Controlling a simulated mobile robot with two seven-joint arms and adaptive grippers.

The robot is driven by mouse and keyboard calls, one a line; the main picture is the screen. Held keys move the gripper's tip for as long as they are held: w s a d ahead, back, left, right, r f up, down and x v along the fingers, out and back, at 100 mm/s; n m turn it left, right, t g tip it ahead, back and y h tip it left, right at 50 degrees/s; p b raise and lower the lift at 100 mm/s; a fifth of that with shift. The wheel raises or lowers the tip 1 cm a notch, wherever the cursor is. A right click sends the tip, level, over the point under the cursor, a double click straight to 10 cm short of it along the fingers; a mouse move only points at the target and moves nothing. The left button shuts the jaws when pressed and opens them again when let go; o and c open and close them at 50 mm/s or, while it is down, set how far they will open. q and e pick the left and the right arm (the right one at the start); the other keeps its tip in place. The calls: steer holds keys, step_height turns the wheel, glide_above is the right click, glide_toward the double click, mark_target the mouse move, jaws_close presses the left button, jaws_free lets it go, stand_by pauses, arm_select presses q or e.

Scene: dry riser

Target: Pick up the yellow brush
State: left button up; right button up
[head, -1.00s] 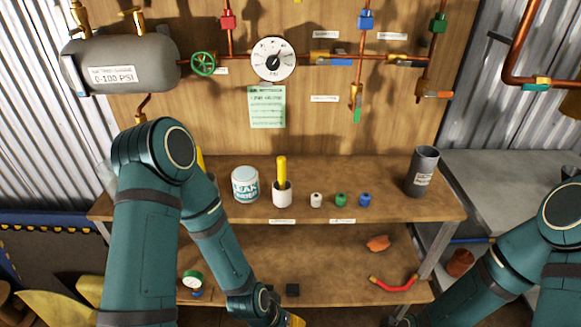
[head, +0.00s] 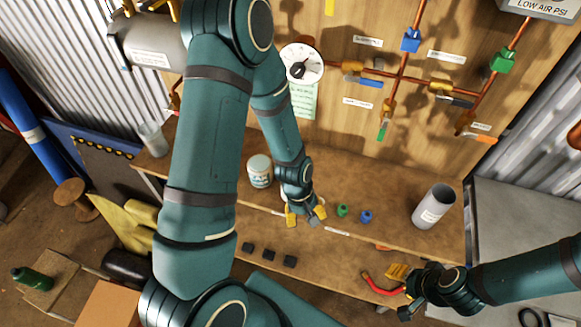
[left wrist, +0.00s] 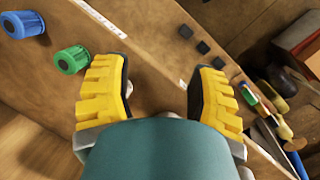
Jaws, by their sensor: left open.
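The yellow brush cannot be made out in either current view. Its place on the upper shelf, in a small white cup, is covered by my left arm and gripper in the head view. My left gripper (head: 305,215) is open, with its yellow fingers apart over the shelf's front edge. In the left wrist view the open fingers (left wrist: 160,88) show no brush between them, and a teal part of mine hides the lower middle. My right gripper (head: 402,290) is low at the right, in front of the shelves; its opening is unclear.
A green fitting (head: 342,211) and a blue fitting (head: 366,216) stand just right of my left gripper. A white labelled tin (head: 260,172) is to its left. A grey cylinder (head: 433,206) stands at the shelf's right end. Small black blocks (head: 268,254) lie on the lower shelf.

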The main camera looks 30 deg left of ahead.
arm_select(q)
steer(key=w+a+r+n, duration=0.2)
steer(key=a+r+n, duration=0.1)
steer(key=r, duration=0.3)
steer(key=w+a+r+n+y+p, duration=0.1)
steer(key=w+a+r+n, duration=0.1)
steer(key=r, duration=0.5)
steer(key=w+a+r+n+y, duration=0.1)
steer(key=a+r+n, duration=0.3)
steer(key=r, duration=0.3)
steer(key=shift+w+a+r+n, duration=0.15)
steer(key=shift+w+r+n, duration=0.05)
steer(key=shift+w+n, duration=0.25)
steer(key=shift+s+a, duration=0.1)
steer(key=shift+n, duration=0.25)
step_height(320, 180, down, 7)
steer(key=shift+f, duration=0.1)
steer(key=shift+w+d+f, duration=0.1)
steer(key=shift+w+f, duration=0.05)
steer(key=shift+f, duration=1.4)
steer(key=shift+w+d+f, duration=0.1)
steer(key=shift+f, duration=1.45)
jaws_close()
arm_select(e)
steer(key=shift+r, duration=0.8)
